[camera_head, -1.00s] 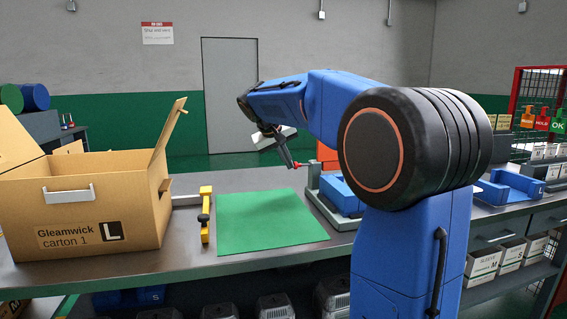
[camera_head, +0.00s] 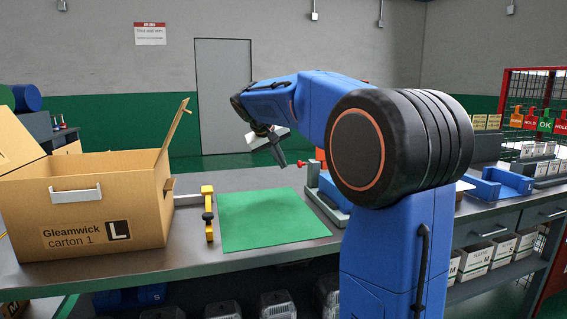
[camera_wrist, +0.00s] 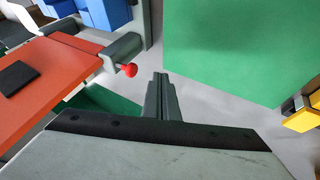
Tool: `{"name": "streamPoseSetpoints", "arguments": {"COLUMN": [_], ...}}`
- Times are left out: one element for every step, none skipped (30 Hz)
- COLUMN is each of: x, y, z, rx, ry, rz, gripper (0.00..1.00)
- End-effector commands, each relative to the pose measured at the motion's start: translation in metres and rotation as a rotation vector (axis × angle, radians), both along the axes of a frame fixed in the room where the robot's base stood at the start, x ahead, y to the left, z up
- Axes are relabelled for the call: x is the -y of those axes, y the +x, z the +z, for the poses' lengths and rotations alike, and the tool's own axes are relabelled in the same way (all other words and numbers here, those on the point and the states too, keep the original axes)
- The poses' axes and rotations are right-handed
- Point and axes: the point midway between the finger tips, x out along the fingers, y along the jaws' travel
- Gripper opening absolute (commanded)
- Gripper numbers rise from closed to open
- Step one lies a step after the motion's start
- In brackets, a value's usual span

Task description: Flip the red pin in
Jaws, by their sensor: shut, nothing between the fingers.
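In the wrist view the red pin (camera_wrist: 130,70) shows as a round red knob on the grey bracket (camera_wrist: 122,50). My gripper (camera_head: 281,160) hangs just left of the pin, above the bench, apart from it. In the wrist view my gripper (camera_wrist: 160,80) is shut and empty, its fingertips a little right of the knob. The blue part of the fixture is partly hidden by my arm in the head view.
The green mat (camera_head: 265,220) lies flat on the bench, with clear room on it. A yellow clamp-like piece (camera_head: 208,212) stands at its left edge. An open carton (camera_head: 85,200) stands farther left. An orange-red plate (camera_wrist: 45,75) lies beside the pin.

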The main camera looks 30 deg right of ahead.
Motion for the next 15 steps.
{"name": "streamPoseSetpoints", "arguments": {"x": [-0.005,-0.008,-0.011,-0.014,-0.017,-0.020,-0.023,-0.026,-0.030,-0.033,-0.035,-0.039,-0.041,-0.043,-0.046], "y": [-0.002,-0.003,-0.005,-0.006,-0.007,-0.009,-0.011,-0.012,-0.013,-0.015,-0.016,-0.018,-0.019,-0.020,-0.021], "z": [0.009,0.012,0.017,0.021,0.025,0.030,0.034,0.038,0.044,0.048,0.052,0.057,0.060,0.063,0.066], "rx": [0.004,0.003,0.004,0.004,0.004,0.004,0.004,0.004,0.005,0.004,0.005,0.005,0.004,0.004,0.004], "ry": [0.000,-0.001,0.000,0.000,0.000,0.000,0.000,0.000,-0.001,0.000,0.000,0.000,0.000,0.000,0.000], "rz": [0.001,0.002,0.003,0.003,0.003,0.003,0.003,0.003,0.003,0.003,0.002,0.002,0.002,0.003,0.003], "gripper": [0.00,0.00,0.00,0.00,0.00,0.00,0.00,0.00,0.00,0.00,0.00,0.00,0.00,0.00,0.00]}}
